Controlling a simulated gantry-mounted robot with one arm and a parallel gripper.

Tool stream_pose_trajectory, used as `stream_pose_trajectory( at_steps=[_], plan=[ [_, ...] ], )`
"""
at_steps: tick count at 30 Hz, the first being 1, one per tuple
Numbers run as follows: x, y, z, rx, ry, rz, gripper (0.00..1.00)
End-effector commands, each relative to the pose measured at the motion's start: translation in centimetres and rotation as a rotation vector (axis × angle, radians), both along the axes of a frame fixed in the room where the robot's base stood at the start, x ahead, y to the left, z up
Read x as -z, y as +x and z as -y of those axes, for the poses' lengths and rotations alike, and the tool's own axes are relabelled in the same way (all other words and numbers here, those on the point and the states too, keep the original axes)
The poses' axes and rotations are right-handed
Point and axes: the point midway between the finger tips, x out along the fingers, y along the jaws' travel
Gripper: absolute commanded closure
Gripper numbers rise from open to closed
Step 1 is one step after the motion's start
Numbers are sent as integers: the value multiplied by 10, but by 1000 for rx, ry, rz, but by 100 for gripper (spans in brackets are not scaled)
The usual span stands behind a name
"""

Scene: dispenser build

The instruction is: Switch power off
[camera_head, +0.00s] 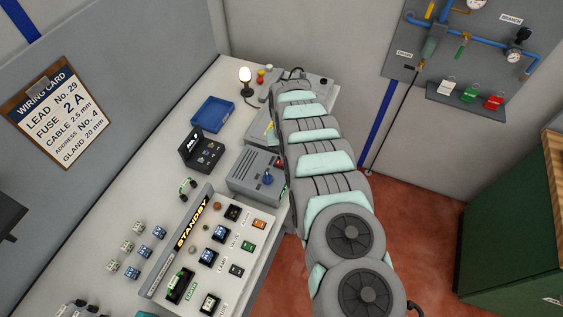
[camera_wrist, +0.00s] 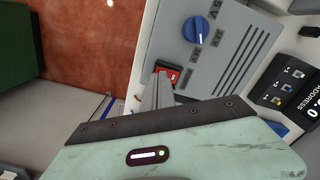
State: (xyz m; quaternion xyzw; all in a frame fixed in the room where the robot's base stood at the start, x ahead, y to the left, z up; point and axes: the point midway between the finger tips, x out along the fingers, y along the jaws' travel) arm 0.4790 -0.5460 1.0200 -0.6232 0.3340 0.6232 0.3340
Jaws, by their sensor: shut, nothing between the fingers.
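The grey power box (camera_head: 250,180) stands on the bench with a blue rotary knob (camera_head: 267,179) on its face. In the wrist view, the box (camera_wrist: 226,62) fills the upper middle, with its blue knob (camera_wrist: 196,29) and a red rocker switch (camera_wrist: 169,72). My gripper (camera_wrist: 160,80) is shut and empty, its fingertips right at the red switch. They cover part of the switch, and I cannot tell whether they touch it. Its on or off position is not clear. In the head view my arm hides much of the gripper and the box's right side.
A panel marked STANDBY (camera_head: 225,240) with modules stands in front of the box. A black case (camera_head: 202,153) and a blue tray (camera_head: 212,114) lie behind it to the left. A lit lamp (camera_head: 245,76) stands at the back. Red floor (camera_head: 420,210) is open to the right.

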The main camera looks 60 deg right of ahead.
Motion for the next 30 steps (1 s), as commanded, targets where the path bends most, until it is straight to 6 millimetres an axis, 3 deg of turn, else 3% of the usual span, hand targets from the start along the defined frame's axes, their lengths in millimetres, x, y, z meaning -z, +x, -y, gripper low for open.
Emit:
stream_pose_trajectory(
  at_steps=[30],
  plan=[
    [15, 1, 0, 0, -1, 1, 100]
  ],
)
